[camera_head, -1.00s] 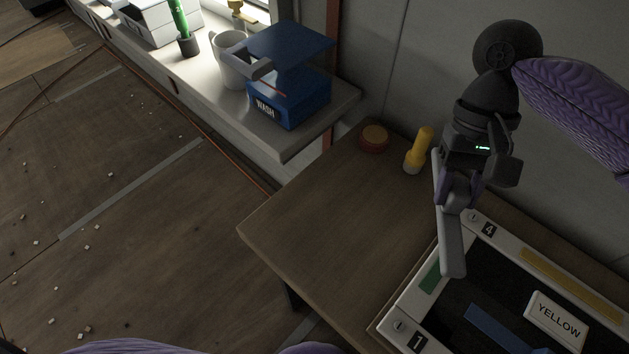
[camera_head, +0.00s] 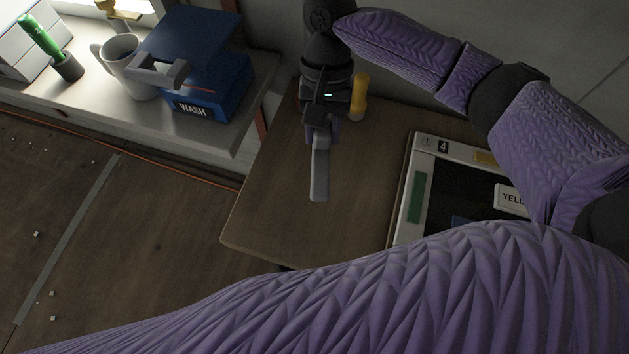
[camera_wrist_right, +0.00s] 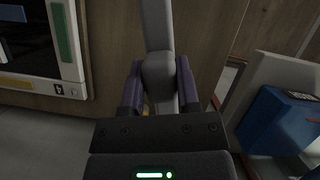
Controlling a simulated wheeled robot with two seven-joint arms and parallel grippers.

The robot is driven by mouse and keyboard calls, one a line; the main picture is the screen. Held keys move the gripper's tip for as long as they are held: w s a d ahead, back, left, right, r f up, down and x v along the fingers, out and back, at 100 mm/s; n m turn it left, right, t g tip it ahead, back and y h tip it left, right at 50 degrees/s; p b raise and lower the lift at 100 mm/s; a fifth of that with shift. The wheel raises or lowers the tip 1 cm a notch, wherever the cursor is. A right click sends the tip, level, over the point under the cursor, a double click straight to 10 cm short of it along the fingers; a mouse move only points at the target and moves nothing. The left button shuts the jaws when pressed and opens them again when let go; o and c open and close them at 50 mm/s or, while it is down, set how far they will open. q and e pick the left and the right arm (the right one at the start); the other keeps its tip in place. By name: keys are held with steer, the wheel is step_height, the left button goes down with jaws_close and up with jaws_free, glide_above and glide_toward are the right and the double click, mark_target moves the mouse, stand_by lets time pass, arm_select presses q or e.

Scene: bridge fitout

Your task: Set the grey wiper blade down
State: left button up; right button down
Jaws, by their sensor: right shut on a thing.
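My right gripper (camera_head: 322,130) is shut on the grey wiper blade (camera_head: 320,175). The blade points toward the near side, over the bare left part of the wooden table (camera_head: 285,205). I cannot tell if it touches the tabletop. In the right wrist view the blade (camera_wrist_right: 157,25) runs up between the two purple-sided fingers (camera_wrist_right: 159,78). Its thicker part sits at the fingers, which hide some of it. My left gripper is not in view.
A yellow-handled item (camera_head: 358,98) stands behind the gripper. On the ledge (camera_head: 210,130) at left are a blue WASH box (camera_head: 200,105) and a mug (camera_head: 118,55). Bare table surrounds the blade.

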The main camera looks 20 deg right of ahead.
mark_target(317, 150)
steer(key=f+m+p, duration=0.1)
steer(key=s+a+f+m+y, duration=0.1)
steer(key=f, duration=0.1)
steer(key=shift+s+a+m+p, duration=0.1)
steer(key=shift+s+m+p, duration=0.05)
steer(key=shift+m+p, duration=0.25)
step_height(317, 150, down, 10)
steer(key=b, duration=0.5)
steer(key=shift+s+f, duration=0.1)
steer(key=shift+f, duration=0.25)
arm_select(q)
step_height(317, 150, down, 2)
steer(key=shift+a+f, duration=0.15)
arm_select(e)
steer(key=shift+c, duration=1.6)
jaws_free()
steer(key=p+v, duration=0.3)
steer(key=v, duration=0.9)
steer(key=shift+a+p, duration=0.15)
steer(key=shift+p, duration=0.15)
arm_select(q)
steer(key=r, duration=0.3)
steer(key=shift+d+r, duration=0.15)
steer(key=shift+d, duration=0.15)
